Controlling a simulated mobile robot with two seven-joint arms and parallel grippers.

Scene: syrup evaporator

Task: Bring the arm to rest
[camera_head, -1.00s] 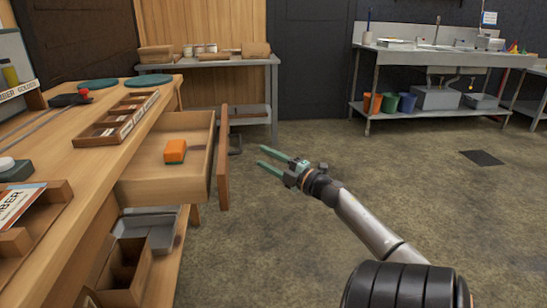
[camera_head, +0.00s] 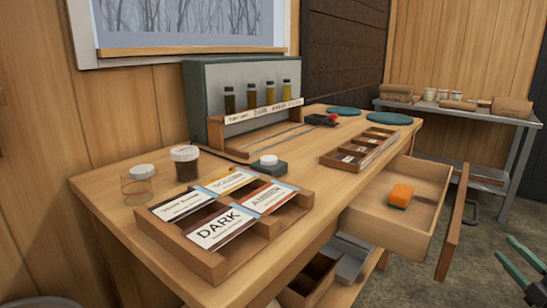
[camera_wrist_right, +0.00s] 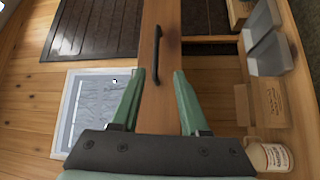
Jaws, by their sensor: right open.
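My right gripper (camera_head: 504,247) shows at the right edge of the head view, with its green fingers spread and nothing between them. It hangs over the floor to the right of the open drawer (camera_head: 456,222), apart from it. In the right wrist view the same gripper (camera_wrist_right: 159,73) has its fingers wide apart. A wooden front with a black bar handle (camera_wrist_right: 156,54) shows beyond and between the fingertips; the fingers do not grip it. Most of the right arm is outside the head view. My left gripper is not in view.
An orange block (camera_head: 400,196) lies in the drawer. The wooden bench (camera_head: 300,170) holds a card tray (camera_head: 207,270), a divided tray (camera_head: 335,160), jars and a bottle rack (camera_head: 232,119). A metal table (camera_head: 480,117) stands behind. Grey floor (camera_head: 480,270) is open at right.

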